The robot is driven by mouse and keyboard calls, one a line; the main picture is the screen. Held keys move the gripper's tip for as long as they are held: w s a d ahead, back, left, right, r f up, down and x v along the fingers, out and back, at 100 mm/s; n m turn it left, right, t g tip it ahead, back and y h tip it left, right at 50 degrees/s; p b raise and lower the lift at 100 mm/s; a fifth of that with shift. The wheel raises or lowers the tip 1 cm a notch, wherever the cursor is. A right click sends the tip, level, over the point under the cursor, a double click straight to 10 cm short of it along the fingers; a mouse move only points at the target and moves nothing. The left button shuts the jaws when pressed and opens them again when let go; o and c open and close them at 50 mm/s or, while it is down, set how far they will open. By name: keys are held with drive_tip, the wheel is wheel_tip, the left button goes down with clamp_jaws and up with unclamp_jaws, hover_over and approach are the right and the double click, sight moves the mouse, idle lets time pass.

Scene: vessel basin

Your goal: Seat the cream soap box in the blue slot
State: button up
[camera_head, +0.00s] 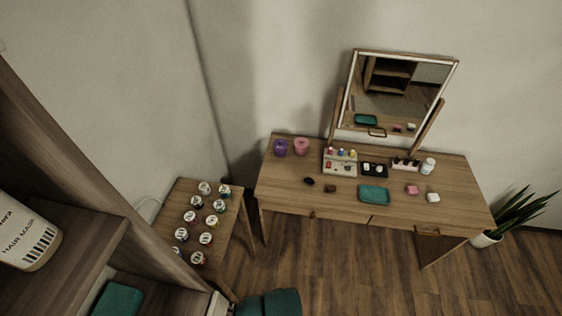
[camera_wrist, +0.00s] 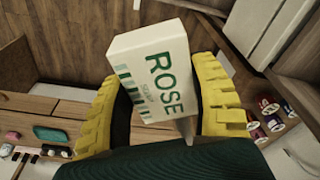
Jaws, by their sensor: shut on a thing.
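The cream soap box (camera_wrist: 152,70) is in the wrist view, with green "ROSE" lettering and green stripes on its face. My gripper (camera_wrist: 160,88) has a yellow ribbed finger on each side of the box and is shut on it. The box is tilted in the picture and sticks out past the fingers. At the bottom edge of the head view a small pale piece (camera_head: 218,305) shows beside a dark teal shape; I cannot tell whether it is the box. I see no blue slot in either view.
A dresser with a mirror (camera_head: 398,92) and small items, including a teal tray (camera_head: 374,195), stands at the back. A side table (camera_head: 235,232) holds several small jars. A shelf unit (camera_head: 75,225) with a large bottle (camera_head: 25,232) fills the left. A plant stands at right.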

drive_tip(key=shift+d+m, duration=0.8)
drive_tip(key=shift+w+m+h, duration=0.15)
drive_tip(key=shift+w+m, duration=0.15)
drive_tip(key=shift+m, duration=0.4)
drive_tip(key=shift+w+m+h, duration=0.15)
drive_tip(key=shift+w+m, duration=0.15)
drive_tip(key=shift+m, duration=0.4)
